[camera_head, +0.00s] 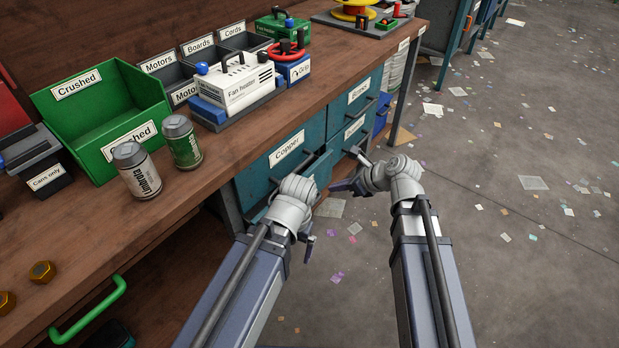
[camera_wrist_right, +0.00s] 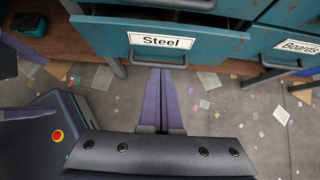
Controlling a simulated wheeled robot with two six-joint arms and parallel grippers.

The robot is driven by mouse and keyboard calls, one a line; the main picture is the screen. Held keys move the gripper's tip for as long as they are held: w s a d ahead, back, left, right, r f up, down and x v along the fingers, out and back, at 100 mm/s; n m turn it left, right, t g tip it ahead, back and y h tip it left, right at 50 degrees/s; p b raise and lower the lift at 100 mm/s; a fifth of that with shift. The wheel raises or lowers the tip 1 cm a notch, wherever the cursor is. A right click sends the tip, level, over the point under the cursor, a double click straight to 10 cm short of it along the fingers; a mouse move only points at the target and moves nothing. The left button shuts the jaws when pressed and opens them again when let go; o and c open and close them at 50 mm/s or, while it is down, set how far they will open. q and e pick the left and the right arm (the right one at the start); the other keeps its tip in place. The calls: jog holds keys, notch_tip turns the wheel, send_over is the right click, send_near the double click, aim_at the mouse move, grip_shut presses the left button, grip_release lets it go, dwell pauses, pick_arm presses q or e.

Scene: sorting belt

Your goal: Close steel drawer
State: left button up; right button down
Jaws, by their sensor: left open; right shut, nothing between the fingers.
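The steel drawer (camera_wrist_right: 105,38) is teal with a white "Steel" label. In the right wrist view it stands partly pulled out, with a dark gap above its front. In the head view its front (camera_head: 322,172) shows under the Copper drawer, partly hidden behind my left wrist. My right gripper (camera_head: 338,186) is shut and empty, in front of the drawers. In the right wrist view its fingers (camera_wrist_right: 160,74) point at the drawer's lower front near the handle; I cannot tell if they touch. My left gripper (camera_head: 308,243) is open, low beside the bench, mostly hidden by its wrist.
The Copper drawer (camera_head: 279,162) and other labelled drawers sit under the wooden bench (camera_head: 215,178). On the bench are a green Crushed bin (camera_head: 100,108), two cans (camera_head: 136,170) and a fan heater (camera_head: 236,82). The floor (camera_head: 520,240) on the right is open, with scattered scraps.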

jog(key=w+a+r+b+x, duration=0.1)
jog(key=r+b+x, duration=0.1)
jog(key=b+x, duration=0.5)
jog(key=shift+a+r+x, duration=0.2)
jog(key=shift+a+x, duration=0.05)
jog(key=shift+x, duration=2.85)
jog(key=w+a, duration=0.2)
jog(key=a, duration=0.1)
jog(key=shift+w+a, duration=0.2)
jog(key=shift+w, duration=0.2)
jog(key=shift+a, duration=0.15)
